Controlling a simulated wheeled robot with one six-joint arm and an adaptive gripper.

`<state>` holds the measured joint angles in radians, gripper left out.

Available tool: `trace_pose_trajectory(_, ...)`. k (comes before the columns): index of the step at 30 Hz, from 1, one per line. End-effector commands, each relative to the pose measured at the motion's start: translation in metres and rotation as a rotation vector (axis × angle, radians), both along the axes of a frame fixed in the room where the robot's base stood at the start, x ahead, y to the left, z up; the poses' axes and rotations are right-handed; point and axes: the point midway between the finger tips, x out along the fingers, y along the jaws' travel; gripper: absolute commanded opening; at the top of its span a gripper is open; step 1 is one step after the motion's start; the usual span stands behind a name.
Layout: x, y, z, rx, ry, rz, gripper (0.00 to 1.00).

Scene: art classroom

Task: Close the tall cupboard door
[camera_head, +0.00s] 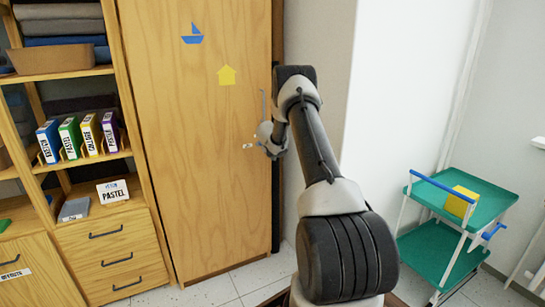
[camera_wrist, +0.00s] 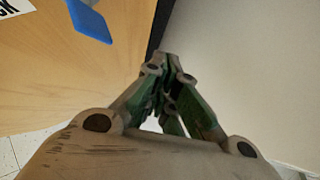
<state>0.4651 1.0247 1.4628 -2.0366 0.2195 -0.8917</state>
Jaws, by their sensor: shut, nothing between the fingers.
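The tall cupboard door (camera_head: 205,150) is a wide light-wood panel with a blue boat and a yellow house on it. A thin grey handle (camera_head: 263,105) stands near its right edge. A dark upright strip runs along that edge; I cannot tell whether a gap is there. My gripper (camera_head: 264,140) is in front of the door's right edge, partly hidden behind my wrist. In the wrist view my gripper (camera_wrist: 168,62) is shut and empty, its tips near a dark strip between a wood surface (camera_wrist: 70,80) and a pale wall. Contact cannot be told.
Open shelves with folders and drawers (camera_head: 112,250) stand left of the door. A pale wall (camera_head: 320,50) is at its right. A green trolley (camera_head: 440,250) with a yellow box stands at the right. Some tiled floor is clear below the door.

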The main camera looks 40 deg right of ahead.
Motion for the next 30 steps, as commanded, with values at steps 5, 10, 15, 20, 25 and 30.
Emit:
trace_pose_trajectory(5,-0.019,0.0,0.017,0.0,0.002,-0.003,0.0)
trace_pose_trajectory(10,-0.038,0.002,0.036,0.0,0.001,-0.004,0.0)
trace_pose_trajectory(15,-0.053,0.004,0.051,-0.001,0.002,-0.004,0.0)
trace_pose_trajectory(20,-0.059,0.005,0.055,0.001,0.002,-0.004,0.0)
trace_pose_trajectory(25,-0.059,0.005,0.056,0.008,-0.006,-0.016,0.0)
trace_pose_trajectory(30,-0.081,-0.023,0.055,0.08,-0.119,-0.301,0.0)
